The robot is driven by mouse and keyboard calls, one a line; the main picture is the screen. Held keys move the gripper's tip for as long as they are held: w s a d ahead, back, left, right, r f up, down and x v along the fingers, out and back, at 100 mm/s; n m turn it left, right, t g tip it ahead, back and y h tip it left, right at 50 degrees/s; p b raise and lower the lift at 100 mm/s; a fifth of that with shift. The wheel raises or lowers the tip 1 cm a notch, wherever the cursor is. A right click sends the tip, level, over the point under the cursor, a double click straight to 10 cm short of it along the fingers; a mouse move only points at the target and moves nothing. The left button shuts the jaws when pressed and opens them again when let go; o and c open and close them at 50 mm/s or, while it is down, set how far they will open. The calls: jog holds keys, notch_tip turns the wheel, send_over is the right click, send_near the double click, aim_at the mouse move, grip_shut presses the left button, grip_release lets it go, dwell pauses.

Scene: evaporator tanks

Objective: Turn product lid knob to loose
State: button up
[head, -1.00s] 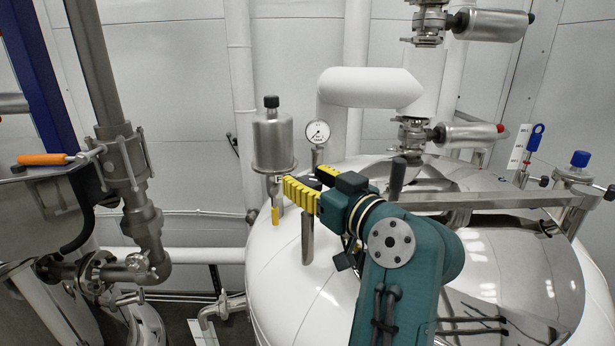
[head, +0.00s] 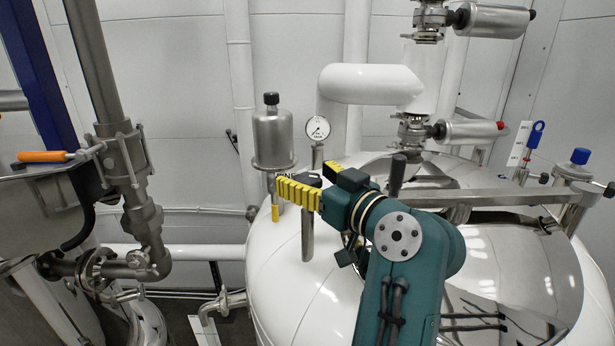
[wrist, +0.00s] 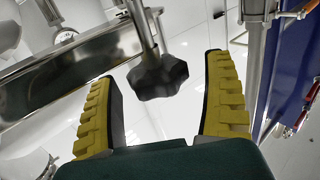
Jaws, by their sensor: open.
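The product lid knob (wrist: 158,76) is a black, lobed knob on a metal rod. In the wrist view it sits between the two yellow-padded fingers, near their tips, with a gap on either side. My gripper (wrist: 160,68) is open and holds nothing. In the head view my gripper (head: 303,178) is above the left part of the shiny tank top (head: 285,255), with its fingers pointing left. There the knob is mostly hidden by the fingers. I cannot tell from the frames how tight the knob is.
A metal lid bar (head: 470,199) crosses the tank behind my arm. A steel canister (head: 272,138) and a pressure gauge (head: 317,127) stand just beyond the fingers. Piping with an orange handle (head: 42,156) is at the left.

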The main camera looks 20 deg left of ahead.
jog(key=v, duration=1.2)
jog(key=d+f+m+t+h, duration=0.2)
jog(key=d+m+t+h, duration=0.3)
jog(key=d+t+h, duration=0.15)
jog(key=s+d+r+m+t+h, duration=0.2)
jog(key=s+d+m+t+h, duration=0.1)
jog(key=s, duration=0.4)
jog(key=s+d+r+m+t+h+p, duration=0.1)
jog(key=s+d+m+t+h, duration=0.2)
jog(key=s+h, duration=0.4)
jog(key=shift+s+d+r+m+t, duration=0.4)
jog(key=shift+s+d+m, duration=0.3)
jog(key=shift+d, duration=0.45)
jog(key=shift+w+y, duration=0.1)
jog(key=shift+y, duration=0.15)
